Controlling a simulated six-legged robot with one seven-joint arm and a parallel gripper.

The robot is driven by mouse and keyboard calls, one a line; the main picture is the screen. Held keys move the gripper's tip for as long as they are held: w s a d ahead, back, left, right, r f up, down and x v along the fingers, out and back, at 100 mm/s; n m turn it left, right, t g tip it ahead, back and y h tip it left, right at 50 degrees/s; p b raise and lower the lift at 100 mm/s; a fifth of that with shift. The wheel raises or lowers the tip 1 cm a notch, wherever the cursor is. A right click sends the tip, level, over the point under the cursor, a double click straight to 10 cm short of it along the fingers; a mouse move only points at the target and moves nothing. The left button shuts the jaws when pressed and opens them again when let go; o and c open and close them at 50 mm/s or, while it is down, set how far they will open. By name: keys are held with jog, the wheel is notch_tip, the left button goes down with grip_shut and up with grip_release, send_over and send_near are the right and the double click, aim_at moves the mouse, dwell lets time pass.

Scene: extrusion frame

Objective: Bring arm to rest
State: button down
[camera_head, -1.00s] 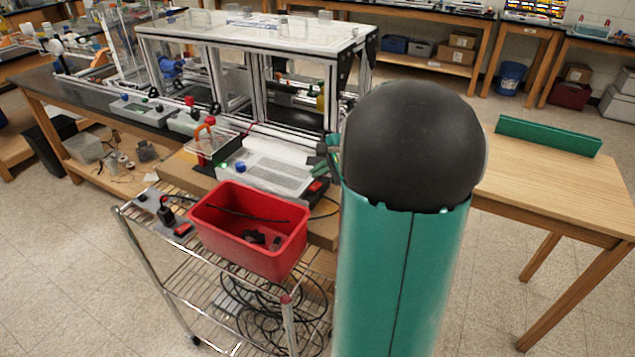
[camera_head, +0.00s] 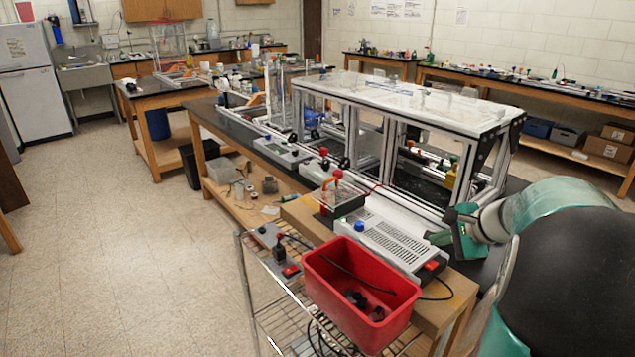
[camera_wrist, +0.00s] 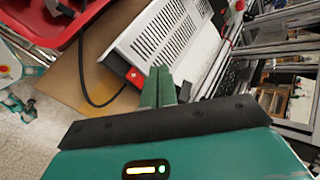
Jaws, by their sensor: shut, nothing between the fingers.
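My arm comes in from the right edge of the head view, its green and black links bent toward the bench. My gripper (camera_head: 438,237) is at the right end of the white vented power box, in front of the extrusion frame (camera_head: 400,107). In the wrist view my gripper (camera_wrist: 158,78) shows two green fingers together, with nothing between them. They point toward the white vented box (camera_wrist: 170,42), which also shows in the head view (camera_head: 388,246). I cannot tell the exact gap between the fingers and the box.
A red bin (camera_head: 360,297) holding dark parts and a cable stands on a wire cart (camera_head: 258,290). A small clear-sided unit with an orange handle (camera_head: 335,196) sits beside the box. A dark bench (camera_head: 225,118) runs behind. Open floor (camera_head: 110,230) lies at left.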

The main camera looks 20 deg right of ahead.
jog(key=s+a+r+n+g, duration=0.15)
jog(key=a+n, duration=0.25)
jog(key=a, duration=0.5)
jog(key=s+a+r+n+g, duration=0.15)
jog(key=a+n, duration=0.25)
jog(key=a, duration=0.6)
jog(key=s+a+n+h, duration=0.2)
jog(key=s+a+n, duration=0.9)
jog(key=s+a, duration=0.1)
jog(key=shift+s+a, duration=0.15)
jog(key=shift+s, duration=0.15)
dwell(0.8)
